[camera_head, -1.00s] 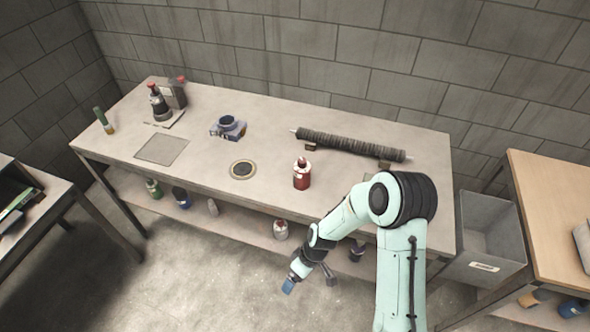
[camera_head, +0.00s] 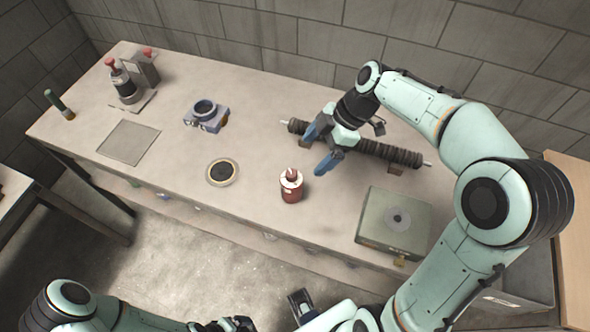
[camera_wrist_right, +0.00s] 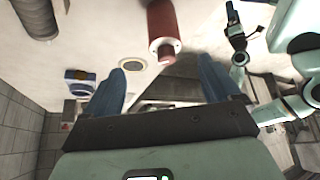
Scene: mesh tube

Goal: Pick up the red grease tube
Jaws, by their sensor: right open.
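The red grease tube (camera_head: 291,186) stands upright near the front edge of the workbench, with a pale ring and a red nozzle on top. My right gripper (camera_head: 317,150) is open and empty, its blue fingers apart, above the bench just behind and right of the tube. In the right wrist view the tube (camera_wrist_right: 163,30) shows beyond the fingertips, slightly right of the middle between them, not touching. My left arm comes in low at the left of the head view. A dark gripper, seemingly my left one (camera_head: 300,304), is at the bottom edge, its jaws unclear.
A dark ribbed roller (camera_head: 375,150) lies behind my right gripper. A grey-green box (camera_head: 395,221) is to the tube's right, a round disc (camera_head: 222,172) to its left.

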